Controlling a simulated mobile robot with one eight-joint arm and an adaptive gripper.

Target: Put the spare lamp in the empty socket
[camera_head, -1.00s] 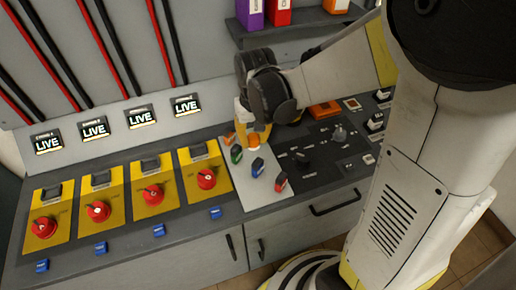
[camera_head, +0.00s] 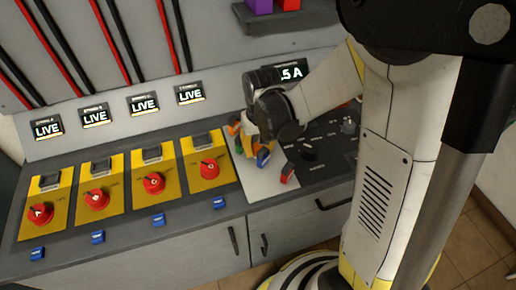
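My gripper (camera_head: 252,146) points down over a pale plate (camera_head: 270,183) on the console, and my wrist hides part of it. Its fingertips are among small coloured pieces there; whether they are open or closed on one is too small to tell. A blue piece (camera_head: 263,158) is just right of and below the fingertips. I cannot tell which piece is the spare lamp, and no empty socket can be made out.
Yellow panels with red rotary switches (camera_head: 154,183) line the console's left, with blue tags (camera_head: 158,219) along its front. LIVE displays (camera_head: 143,103) are on the wall behind. A dark panel with knobs (camera_head: 308,150) lies right, partly behind my arm. A shelf (camera_head: 285,24) juts out above.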

